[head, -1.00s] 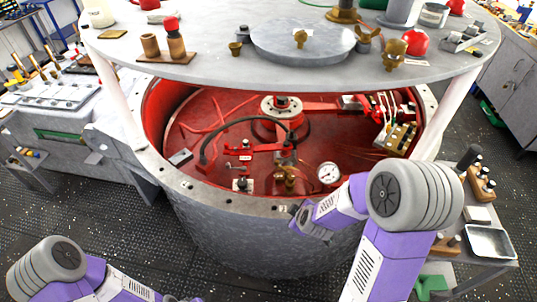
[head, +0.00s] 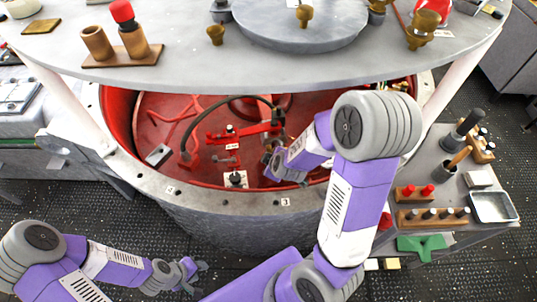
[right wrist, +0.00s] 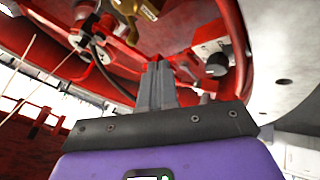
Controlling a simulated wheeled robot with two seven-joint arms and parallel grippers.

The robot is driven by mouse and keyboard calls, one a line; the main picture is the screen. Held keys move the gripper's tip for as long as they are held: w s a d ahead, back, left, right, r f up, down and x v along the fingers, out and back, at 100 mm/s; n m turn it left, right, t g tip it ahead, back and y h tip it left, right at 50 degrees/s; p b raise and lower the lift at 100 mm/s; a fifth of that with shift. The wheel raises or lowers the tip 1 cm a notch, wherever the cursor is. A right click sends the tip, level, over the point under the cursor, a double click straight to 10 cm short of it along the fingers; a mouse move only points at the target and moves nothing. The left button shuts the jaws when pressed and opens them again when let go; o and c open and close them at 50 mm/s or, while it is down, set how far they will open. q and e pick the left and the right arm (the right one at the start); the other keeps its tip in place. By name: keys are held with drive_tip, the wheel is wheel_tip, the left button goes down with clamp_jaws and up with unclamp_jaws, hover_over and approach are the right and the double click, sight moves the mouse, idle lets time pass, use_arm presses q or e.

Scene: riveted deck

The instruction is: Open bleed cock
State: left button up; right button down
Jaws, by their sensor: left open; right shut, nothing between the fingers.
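The open red tub (head: 122,120) holds red linkage (head: 243,131), a black hose (head: 190,135) and a small white plate with a black knob (head: 236,180). I cannot tell for sure which fitting is the bleed cock. A brass fitting (right wrist: 128,12) shows at the top of the right wrist view, cut off by the edge. My right gripper (head: 272,160) is inside the tub's near right part, shut and empty. Its fingers (right wrist: 156,85) point toward the red parts, with no clear contact. My left gripper (head: 196,272) is open and empty, low in front of the tub.
A round grey tabletop (head: 190,62) on white posts overhangs the tub. A side bench (head: 412,175) at right carries tool racks and a metal tray (head: 493,206). The tub's grey rim (head: 150,181) lies between my left gripper and the inside. Floor is open at left.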

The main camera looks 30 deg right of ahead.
use_arm(q)
drive_tip(key=shift+f+b, duration=2.4)
drive_tip(key=shift+f, duration=0.1)
use_arm(e)
drive_tip(key=w+d+f, duration=0.4)
drive_tip(key=w+f, duration=0.4)
drive_tip(key=shift+w, duration=0.2)
use_arm(q)
drive_tip(key=shift+w+r, duration=0.1)
use_arm(e)
drive_tip(key=shift+a, duration=0.1)
